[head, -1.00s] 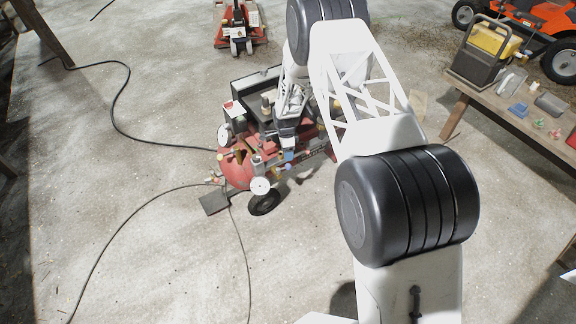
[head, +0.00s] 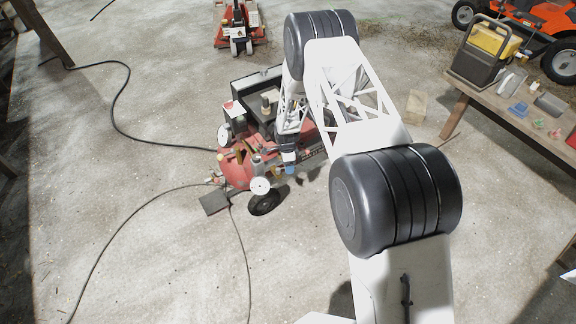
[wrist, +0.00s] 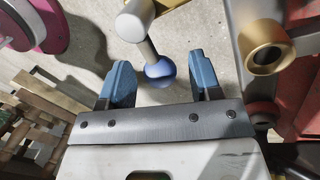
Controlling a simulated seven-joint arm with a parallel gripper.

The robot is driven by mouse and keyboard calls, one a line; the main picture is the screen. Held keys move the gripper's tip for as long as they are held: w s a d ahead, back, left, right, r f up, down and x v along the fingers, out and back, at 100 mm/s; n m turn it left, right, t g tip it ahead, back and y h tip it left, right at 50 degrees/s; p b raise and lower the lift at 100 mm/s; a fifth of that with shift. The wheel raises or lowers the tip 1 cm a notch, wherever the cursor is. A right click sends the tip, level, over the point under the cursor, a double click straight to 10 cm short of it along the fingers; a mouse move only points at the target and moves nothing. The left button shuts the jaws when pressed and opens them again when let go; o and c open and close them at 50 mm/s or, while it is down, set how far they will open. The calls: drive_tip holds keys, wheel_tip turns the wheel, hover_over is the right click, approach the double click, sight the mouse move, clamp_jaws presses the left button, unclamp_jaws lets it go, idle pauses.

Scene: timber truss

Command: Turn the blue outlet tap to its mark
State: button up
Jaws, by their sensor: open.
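In the wrist view the tap's blue ball end (wrist: 160,72) sits on a grey stem that runs up to a white rounded part (wrist: 135,20). My gripper (wrist: 159,62) is open, with one blue-tipped finger on each side of the ball. Gaps show between the ball and both fingers; I cannot tell their depth relative to it. In the head view my gripper (head: 289,156) is over the near right side of the red machine (head: 234,171). The tap cannot be made out clearly there, and its mark is not distinguishable.
In the wrist view a brass fitting (wrist: 268,57) on the red machine stands close right of my gripper, and a magenta round part (wrist: 45,32) is at upper left. In the head view a black hose (head: 122,110) lies left, and a bench (head: 530,123) stands right.

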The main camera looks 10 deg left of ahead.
drive_tip(key=shift+c, duration=0.4)
drive_tip(key=c, duration=0.8)
drive_tip(key=shift+w+a+n, duration=0.3)
drive_tip(key=shift+w+n, duration=0.05)
drive_tip(key=shift+n, duration=0.75)
drive_tip(key=shift+c, duration=0.2)
drive_tip(key=o, duration=0.9)
drive_tip(key=shift+w+a+r, duration=0.15)
drive_tip(key=shift+w+r, duration=0.05)
drive_tip(key=shift+r, duration=1.1)
drive_tip(key=shift+w+a+r, duration=0.15)
drive_tip(key=shift+w+r, duration=0.05)
drive_tip(key=shift+r, duration=1.05)
drive_tip(key=shift+w+a+r, duration=0.15)
drive_tip(key=shift+w+r, duration=0.05)
drive_tip(key=shift+r, duration=1.1)
drive_tip(key=shift+r, duration=0.1)
